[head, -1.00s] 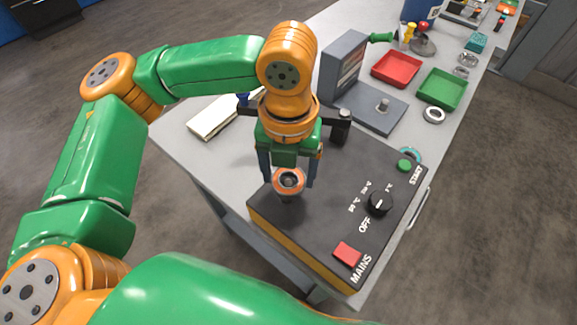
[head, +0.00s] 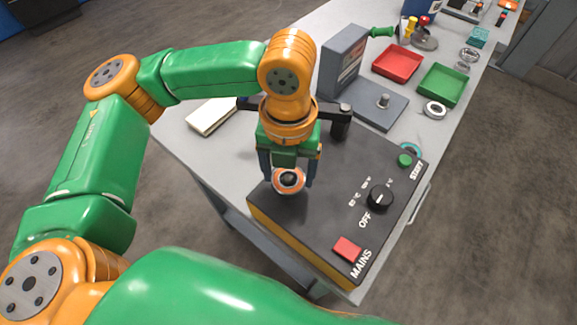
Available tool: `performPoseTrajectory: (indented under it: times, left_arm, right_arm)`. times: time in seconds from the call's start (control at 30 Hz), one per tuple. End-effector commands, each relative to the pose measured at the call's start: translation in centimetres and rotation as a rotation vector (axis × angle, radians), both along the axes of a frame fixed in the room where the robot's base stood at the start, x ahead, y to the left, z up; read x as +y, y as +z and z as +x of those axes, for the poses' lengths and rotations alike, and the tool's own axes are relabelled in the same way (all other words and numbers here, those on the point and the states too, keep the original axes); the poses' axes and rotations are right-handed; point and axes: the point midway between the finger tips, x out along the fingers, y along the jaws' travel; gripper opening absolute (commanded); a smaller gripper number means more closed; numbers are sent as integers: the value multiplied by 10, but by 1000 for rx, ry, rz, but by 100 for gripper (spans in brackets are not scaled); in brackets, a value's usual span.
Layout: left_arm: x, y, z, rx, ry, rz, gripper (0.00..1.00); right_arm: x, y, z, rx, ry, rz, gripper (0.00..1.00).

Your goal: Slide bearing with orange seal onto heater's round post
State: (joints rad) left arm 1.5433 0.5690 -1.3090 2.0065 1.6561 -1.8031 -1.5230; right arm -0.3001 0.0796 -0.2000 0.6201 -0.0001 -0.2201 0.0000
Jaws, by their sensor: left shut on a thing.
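The bearing with the orange seal (head: 277,184) is held between the fingers of my left gripper (head: 288,182), over the left part of the dark heater (head: 330,205). The gripper points down and is shut on the bearing. A dark round end, which looks like the top of the heater's round post (head: 290,178), shows inside the bearing's ring. The ring appears to be around it, but I cannot tell how far down it sits. The rest of the post is hidden by the bearing and fingers. My right gripper is not in view.
The heater has a black knob (head: 380,197), a red switch (head: 347,248) and a green button (head: 404,160). Behind it are a grey stand with a peg (head: 383,100), a red tray (head: 397,61), a green tray (head: 442,85) and a loose ring (head: 434,109). A notebook (head: 211,116) lies left.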

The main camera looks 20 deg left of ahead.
Motion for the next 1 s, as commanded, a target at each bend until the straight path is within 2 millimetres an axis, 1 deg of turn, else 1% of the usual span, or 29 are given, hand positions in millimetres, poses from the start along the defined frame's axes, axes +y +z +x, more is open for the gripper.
performPoseTrajectory:
  times: [0.5,1.0]
  left_arm:
    - [0,-16,0,0,1,0,27]
    - [0,-16,0,0,0,0,27]
  right_arm:
    - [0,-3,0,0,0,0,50]
    - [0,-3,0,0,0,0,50]
